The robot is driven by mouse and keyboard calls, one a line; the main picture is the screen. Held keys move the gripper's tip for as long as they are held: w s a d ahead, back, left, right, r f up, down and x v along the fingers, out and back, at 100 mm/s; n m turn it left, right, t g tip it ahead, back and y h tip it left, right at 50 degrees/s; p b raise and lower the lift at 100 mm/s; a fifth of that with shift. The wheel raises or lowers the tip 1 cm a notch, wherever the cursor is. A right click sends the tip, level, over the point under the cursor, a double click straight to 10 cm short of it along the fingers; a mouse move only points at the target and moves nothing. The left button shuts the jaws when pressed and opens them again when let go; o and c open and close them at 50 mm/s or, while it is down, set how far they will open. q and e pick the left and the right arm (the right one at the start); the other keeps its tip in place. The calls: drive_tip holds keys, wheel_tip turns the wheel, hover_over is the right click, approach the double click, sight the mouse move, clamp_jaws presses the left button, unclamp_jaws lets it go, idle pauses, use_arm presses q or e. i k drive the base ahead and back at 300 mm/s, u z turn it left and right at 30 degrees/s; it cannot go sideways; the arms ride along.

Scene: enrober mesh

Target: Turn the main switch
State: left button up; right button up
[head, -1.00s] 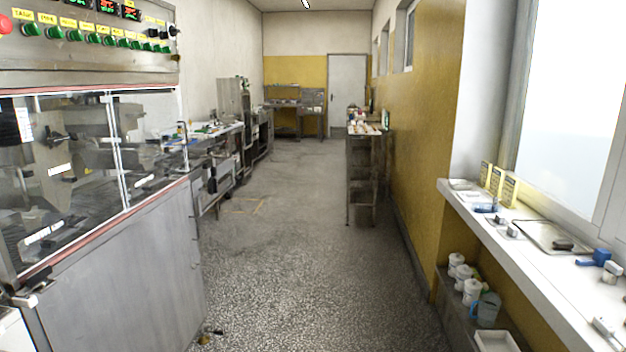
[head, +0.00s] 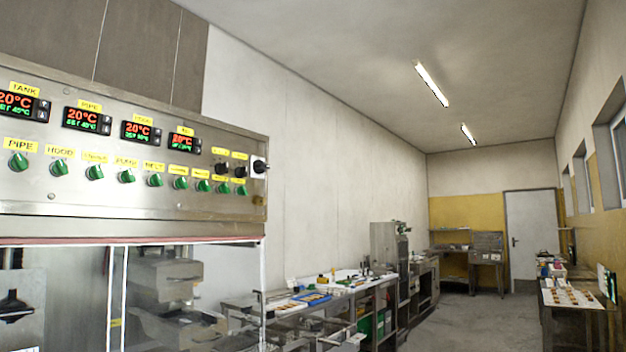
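The steel control panel (head: 130,205) of the machine fills the left of the head view. A black rotary switch on a white plate (head: 260,167) sits at the panel's right end; it looks like the main switch, but I cannot read a label for it. Two smaller black knobs (head: 231,170) are just left of it. A row of green knobs (head: 127,176) with yellow labels runs along the panel. Neither of my grippers is in view.
Lit temperature displays (head: 87,120) sit above the green knobs. Below the panel is a glazed enclosure (head: 180,290). A workbench (head: 340,292) with trays stands beyond the machine. Another table (head: 575,305) is at the right, with open floor (head: 470,325) between.

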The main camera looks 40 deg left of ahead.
sight(260, 167)
drive_tip(key=i, duration=2.5)
drive_tip(key=u, duration=1.15)
